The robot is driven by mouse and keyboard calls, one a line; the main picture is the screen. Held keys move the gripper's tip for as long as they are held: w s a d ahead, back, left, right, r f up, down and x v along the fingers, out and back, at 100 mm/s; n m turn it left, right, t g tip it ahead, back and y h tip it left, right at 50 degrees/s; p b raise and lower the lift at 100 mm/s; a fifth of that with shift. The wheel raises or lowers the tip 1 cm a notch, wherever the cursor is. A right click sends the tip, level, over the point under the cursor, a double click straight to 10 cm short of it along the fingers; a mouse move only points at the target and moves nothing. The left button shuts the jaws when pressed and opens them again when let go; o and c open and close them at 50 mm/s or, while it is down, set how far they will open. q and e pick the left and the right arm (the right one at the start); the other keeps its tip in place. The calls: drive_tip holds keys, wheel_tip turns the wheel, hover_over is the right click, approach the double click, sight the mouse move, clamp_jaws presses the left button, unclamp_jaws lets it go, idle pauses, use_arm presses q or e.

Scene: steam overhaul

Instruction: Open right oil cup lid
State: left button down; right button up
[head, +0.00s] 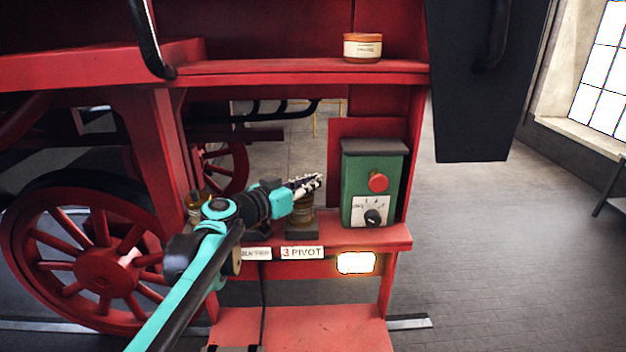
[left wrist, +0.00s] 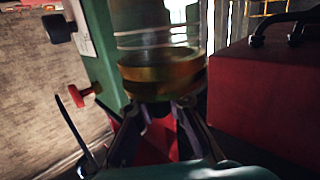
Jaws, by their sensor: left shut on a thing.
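The right oil cup (head: 302,215) stands on the red ledge above the "3 PIVOT" label, partly hidden by my left gripper (head: 308,184). In the left wrist view, which appears upside down, the cup (left wrist: 158,45) has a clear glass body and a golden-brown band at its lid end (left wrist: 160,75). My left gripper (left wrist: 160,108) is at that lid end, its fingers around the dark part there. It is shut on the lid, which looks closed; the exact contact is dark and blurred. Another oil cup (head: 195,208) stands at left, partly behind my arm. My right gripper is not in view.
A green control box (head: 358,180) with a red button (head: 378,182) and a black knob (head: 375,217) stands close to the right of the cup. A tin (head: 362,47) sits on the upper red shelf (head: 300,68). A lit lamp (head: 356,263) is below the ledge.

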use_arm(q)
drive_tip(key=w+n+g+y+p, duration=0.1)
drive_tip(key=p, duration=0.1)
drive_tip(key=r+n+g+p, duration=0.1)
drive_tip(key=n+g+p, duration=0.1)
drive_tip(key=shift+w+y, duration=0.4)
drive_tip(key=shift+w+f+n+g+y+p, duration=0.2)
drive_tip(key=shift+w+f+n+g+p, duration=0.25)
drive_tip(key=shift+n+g+p, duration=0.9)
drive_tip(key=shift+w+f+n+g+y+p, duration=0.2)
drive_tip(key=shift+w+f+n+g+p, duration=0.25)
drive_tip(key=shift+g+p, duration=1.7)
drive_tip(key=shift+w+f+n+g+y+p, duration=0.25)
drive_tip(key=shift+w+n+g+p, duration=0.3)
drive_tip(key=shift+n+g+p, duration=0.9)
drive_tip(key=shift+f+m+g+p, duration=0.15)
drive_tip(key=shift+m+g+p, duration=0.2)
drive_tip(key=c, duration=1.6)
unclamp_jaws()
drive_tip(key=shift+a, duration=0.1)
